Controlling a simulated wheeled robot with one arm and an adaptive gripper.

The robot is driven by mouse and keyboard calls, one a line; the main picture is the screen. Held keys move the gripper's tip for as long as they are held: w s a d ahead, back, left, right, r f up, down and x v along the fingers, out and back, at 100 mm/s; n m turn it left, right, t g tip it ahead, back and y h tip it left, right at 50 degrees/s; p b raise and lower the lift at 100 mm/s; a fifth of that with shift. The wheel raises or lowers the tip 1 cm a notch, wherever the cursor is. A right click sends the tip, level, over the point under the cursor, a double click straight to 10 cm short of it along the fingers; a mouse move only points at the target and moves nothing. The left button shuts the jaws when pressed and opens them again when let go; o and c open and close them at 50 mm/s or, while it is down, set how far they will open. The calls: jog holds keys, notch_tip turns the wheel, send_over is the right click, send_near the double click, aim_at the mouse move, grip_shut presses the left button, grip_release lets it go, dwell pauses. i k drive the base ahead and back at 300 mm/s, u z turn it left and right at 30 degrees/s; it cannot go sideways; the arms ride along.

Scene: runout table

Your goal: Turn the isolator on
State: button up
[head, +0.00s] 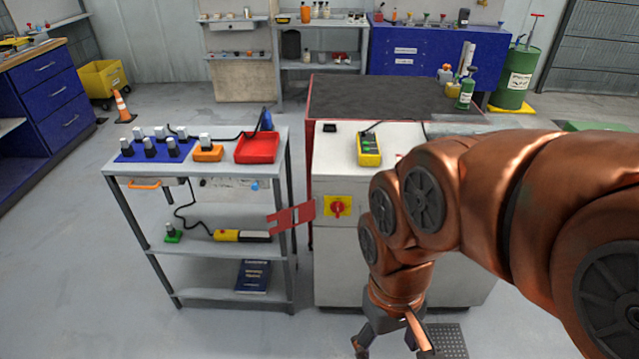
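The isolator (338,207) is a red rotary knob on a yellow square plate. It sits on the front of the white cabinet (330,255), near its upper left. The knob is small, and I cannot clearly tell which way it points. A red notched plate (292,216) stands just left of the isolator, close to the cabinet's left edge. My gripper (393,350) hangs low in front of the cabinet, below and right of the isolator and well apart from it. Its fingers are spread with nothing seen between them. Its lower part is near the picture's bottom edge.
A grey shelf cart (222,305) stands left of the cabinet, with a red bin (257,148) and blue tray (128,152) on top. A yellow handheld device (369,149) lies on the cabinet. A dark grate (447,341) is near my gripper. Floor at the front left is clear.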

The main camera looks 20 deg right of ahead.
aim_at(337, 208)
jog(key=u, duration=2.55)
jog(key=k, duration=0.35)
jog(key=z, duration=0.85)
